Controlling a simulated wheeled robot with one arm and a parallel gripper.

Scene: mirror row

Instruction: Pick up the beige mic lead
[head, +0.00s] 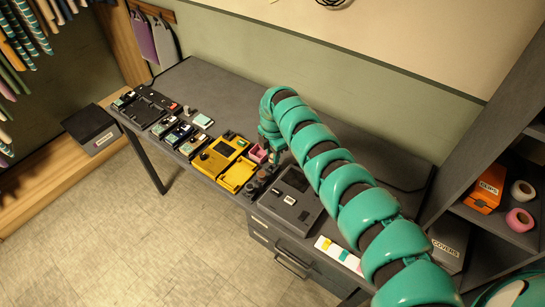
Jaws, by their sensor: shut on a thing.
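My teal segmented arm reaches from the lower right over the dark desk (225,95). My gripper (266,143) points down at its far end, close to a small pink open box (258,153). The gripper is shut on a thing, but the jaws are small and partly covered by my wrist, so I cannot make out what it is. I cannot pick out a beige mic lead anywhere in this view.
A yellow case (218,154) with a yellow tray (237,174), several small devices, and a dark recorder-like box (290,199) line the desk's front. Orange box (484,195) and tape rolls sit on right shelves. The desk's back is largely clear.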

